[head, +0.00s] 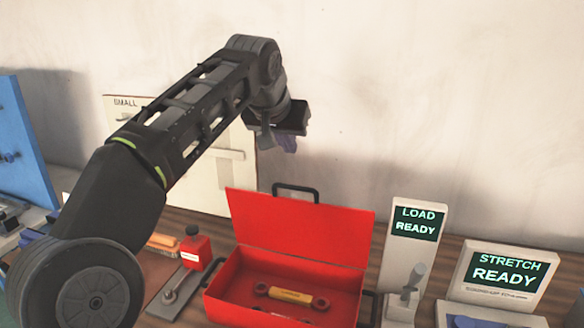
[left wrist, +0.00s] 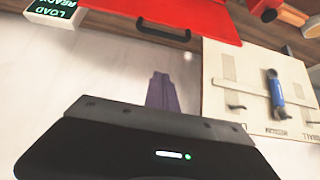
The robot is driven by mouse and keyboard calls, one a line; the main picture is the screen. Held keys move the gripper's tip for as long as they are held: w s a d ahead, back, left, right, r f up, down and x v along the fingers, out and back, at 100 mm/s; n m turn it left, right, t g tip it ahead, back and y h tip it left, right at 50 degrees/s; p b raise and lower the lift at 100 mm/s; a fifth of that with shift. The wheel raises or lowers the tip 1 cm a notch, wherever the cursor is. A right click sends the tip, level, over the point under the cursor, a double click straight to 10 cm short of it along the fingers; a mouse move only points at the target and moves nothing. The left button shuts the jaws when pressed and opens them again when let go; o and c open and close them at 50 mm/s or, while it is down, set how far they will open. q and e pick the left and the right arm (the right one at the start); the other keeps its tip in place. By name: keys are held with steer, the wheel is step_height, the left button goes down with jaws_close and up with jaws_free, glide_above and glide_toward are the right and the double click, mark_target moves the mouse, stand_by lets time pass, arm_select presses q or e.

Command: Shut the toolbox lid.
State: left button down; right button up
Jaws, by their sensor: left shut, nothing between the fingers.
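The red toolbox (head: 240,285) stands on the table with its lid (head: 300,228) raised, leaning back a little past upright. A black handle (head: 296,188) shows at the lid's top edge. Inside lies a yellow tool with red ends (head: 290,296). My left gripper (head: 288,144) is shut and empty, up above and behind the lid, near the wall and apart from the toolbox. In the left wrist view the shut fingers (left wrist: 161,92) show below the red lid (left wrist: 180,15) and its black handle (left wrist: 163,32). My right gripper is not in view.
A white board marked SMALL (head: 200,170) stands behind at the left. The LOAD READY stand (head: 415,235) and STRETCH READY display (head: 500,275) are at the right. A blue panel (head: 25,140) is far left.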

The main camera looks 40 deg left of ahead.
arm_select(q)
steer(key=w+f, duration=0.1)
steer(key=f, duration=0.1)
steer(key=w+f+p, duration=0.1)
steer(key=f, duration=0.2)
steer(key=a+f+p, duration=0.1)
steer(key=f, duration=0.2)
steer(key=shift+w+f, duration=0.25)
steer(key=shift+w, duration=0.15)
steer(key=shift+s+f, duration=0.15)
steer(key=shift+s, duration=0.05)
steer(key=shift+f, duration=0.1)
